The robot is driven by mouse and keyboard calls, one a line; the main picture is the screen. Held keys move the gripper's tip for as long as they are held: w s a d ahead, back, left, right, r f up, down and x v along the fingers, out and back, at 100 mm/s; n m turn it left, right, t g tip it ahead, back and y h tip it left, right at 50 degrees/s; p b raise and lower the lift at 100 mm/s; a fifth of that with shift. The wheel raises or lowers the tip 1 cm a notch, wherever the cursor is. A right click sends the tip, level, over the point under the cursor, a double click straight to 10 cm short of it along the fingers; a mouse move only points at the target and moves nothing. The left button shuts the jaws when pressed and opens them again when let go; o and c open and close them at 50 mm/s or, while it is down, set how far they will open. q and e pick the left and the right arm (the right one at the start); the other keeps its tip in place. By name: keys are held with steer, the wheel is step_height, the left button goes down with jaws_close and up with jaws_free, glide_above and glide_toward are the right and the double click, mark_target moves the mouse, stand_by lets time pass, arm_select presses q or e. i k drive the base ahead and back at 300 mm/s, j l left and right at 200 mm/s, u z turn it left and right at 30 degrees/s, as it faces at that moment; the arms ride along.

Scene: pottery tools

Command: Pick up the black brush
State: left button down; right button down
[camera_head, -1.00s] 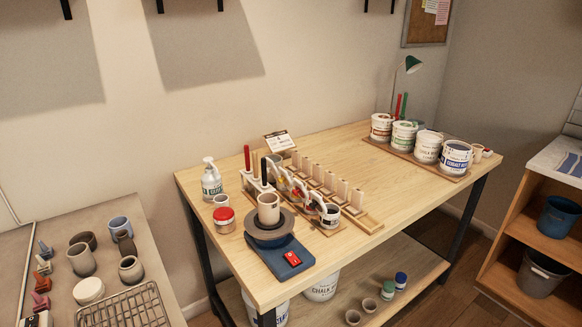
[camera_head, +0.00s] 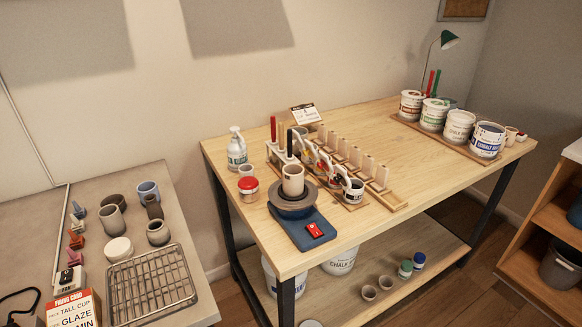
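A black brush (camera_head: 290,142) stands upright in a white holder (camera_head: 275,153) on the wooden table, towards its left end. A red brush (camera_head: 273,129) and a tan one (camera_head: 282,133) stand in the same holder, to the left of the black one. Neither of my grippers shows in the head view.
The wooden table (camera_head: 432,165) has free room at its middle right. A spray bottle (camera_head: 237,150) and a red-lidded jar (camera_head: 249,189) stand left of the holder. A wire rack (camera_head: 152,286) lies on the grey counter (camera_head: 205,296) at left.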

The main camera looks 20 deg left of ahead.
mark_target(289, 158)
steer(key=i+l+u, duration=0.35)
steer(key=l, duration=0.35)
steer(key=i+l+u, duration=0.15)
steer(key=i+l, duration=0.2)
steer(key=i+l+u, duration=0.2)
steer(key=l, duration=0.3)
